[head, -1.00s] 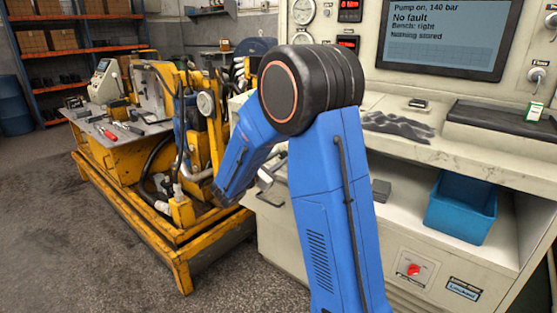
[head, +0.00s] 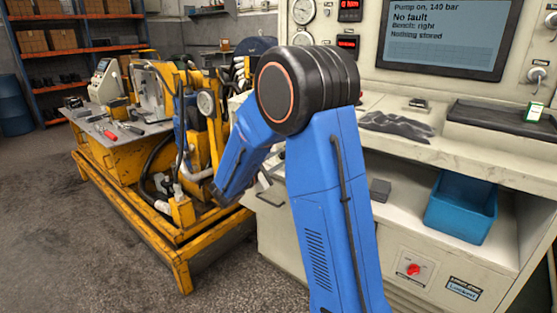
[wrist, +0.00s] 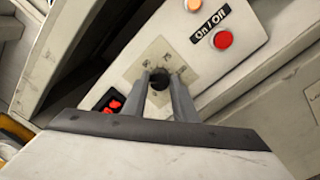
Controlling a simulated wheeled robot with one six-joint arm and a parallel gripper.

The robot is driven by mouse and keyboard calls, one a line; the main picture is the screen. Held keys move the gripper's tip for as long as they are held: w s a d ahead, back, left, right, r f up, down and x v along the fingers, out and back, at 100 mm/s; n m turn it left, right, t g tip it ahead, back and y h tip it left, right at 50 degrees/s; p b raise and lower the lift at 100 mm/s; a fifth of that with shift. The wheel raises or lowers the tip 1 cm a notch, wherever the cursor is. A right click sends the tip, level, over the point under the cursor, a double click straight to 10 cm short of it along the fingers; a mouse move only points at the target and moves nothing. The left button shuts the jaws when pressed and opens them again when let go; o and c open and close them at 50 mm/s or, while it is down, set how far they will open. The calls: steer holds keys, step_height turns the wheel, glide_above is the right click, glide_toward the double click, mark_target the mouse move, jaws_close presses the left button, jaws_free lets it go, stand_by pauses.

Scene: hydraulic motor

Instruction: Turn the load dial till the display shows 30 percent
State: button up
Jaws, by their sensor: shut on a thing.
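In the wrist view, the black load dial (wrist: 159,80) sits on a light square plate (wrist: 165,60) on the pale panel. My gripper (wrist: 160,88) is shut on the dial, one finger on each side of it. A small black display (wrist: 112,101) with red digits is at the lower left of the dial, tilted in the picture and too small to read. In the head view my arm hides the gripper, the dial and that display.
A red button (wrist: 222,40), an On/Off label (wrist: 209,21) and an orange lamp (wrist: 193,5) are beside the plate. In the head view a large screen (head: 445,40) reads "Pump on, 140 bar" and "No fault". A blue bin (head: 460,207) is on the lower shelf.

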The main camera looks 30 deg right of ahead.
steer(key=o, duration=1)
steer(key=shift+o, duration=0.2)
steer(key=r+v, duration=0.1)
steer(key=v, duration=1.6)
steer(key=shift+a+f, duration=0.2)
steer(key=shift+f, duration=0.3)
steer(key=shift+s, duration=0.15)
